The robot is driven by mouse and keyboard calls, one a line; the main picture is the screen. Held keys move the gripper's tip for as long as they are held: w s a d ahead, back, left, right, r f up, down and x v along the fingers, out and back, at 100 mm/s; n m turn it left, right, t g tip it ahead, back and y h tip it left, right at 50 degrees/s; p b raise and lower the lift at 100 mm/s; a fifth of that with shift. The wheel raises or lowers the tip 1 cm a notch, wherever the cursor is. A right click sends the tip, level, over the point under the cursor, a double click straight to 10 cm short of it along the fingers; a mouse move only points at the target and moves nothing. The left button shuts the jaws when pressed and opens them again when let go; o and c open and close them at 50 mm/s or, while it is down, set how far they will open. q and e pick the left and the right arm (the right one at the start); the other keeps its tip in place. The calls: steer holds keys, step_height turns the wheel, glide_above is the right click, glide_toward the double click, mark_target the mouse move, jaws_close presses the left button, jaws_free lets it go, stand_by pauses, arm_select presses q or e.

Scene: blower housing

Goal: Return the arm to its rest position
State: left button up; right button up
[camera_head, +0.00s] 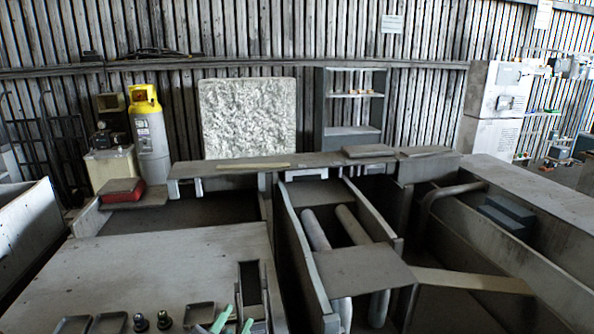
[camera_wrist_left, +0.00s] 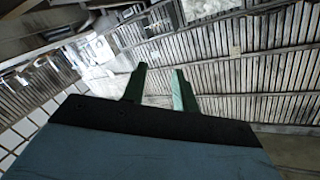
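My left gripper (camera_head: 235,318) shows at the bottom edge of the head view, with its two green fingertips over the front of the workbench (camera_head: 165,262). In the left wrist view, the left gripper (camera_wrist_left: 160,88) has its two green fingers apart, with nothing between them. Behind the fingers that view shows a tilted stretch of wall and roof. The rest of the left arm is out of the head view. My right gripper is in neither view.
Small shallow trays (camera_head: 198,314) and two dark knob-like parts (camera_head: 141,322) lie beside the left gripper. A dark slot (camera_head: 250,284) is just behind it. Deep bins with pipes (camera_head: 316,230) stand to the right. The bench's middle is clear.

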arm_select(q)
steer(key=s+a+f+n+g+y, duration=0.1)
steer(key=s+a+f+n+g, duration=0.1)
steer(key=s+a+f+g, duration=0.45)
steer(key=s+a+f+n+g+y, duration=0.1)
steer(key=s+f+n+g, duration=0.2)
steer(key=s, duration=0.6)
steer(key=s+a+f+n+g+y, duration=0.1)
steer(key=s+a+f+n+g, duration=0.1)
steer(key=s+a+f+g, duration=0.4)
steer(key=s+d+f+b, duration=0.1)
steer(key=f+b, duration=0.2)
steer(key=f, duration=0.9)
steer(key=s+f+t+b, duration=0.15)
steer(key=f+b, duration=0.25)
steer(key=f, duration=0.8)
steer(key=s+d+f+b, duration=0.1)
steer(key=s+f+b, duration=0.15)
steer(key=f, duration=0.95)
steer(key=s+a+f+b, duration=0.1)
steer(key=s+f+b, duration=0.3)
steer(key=s+f, duration=0.3)
steer(key=s+a+f+g+b, duration=0.1)
steer(key=s+f+b, duration=0.3)
steer(key=s+f, duration=0.4)
step_height(320, 180, down, 6)
steer(key=shift+a+f+m, duration=0.2)
steer(key=shift+a+m, duration=0.1)
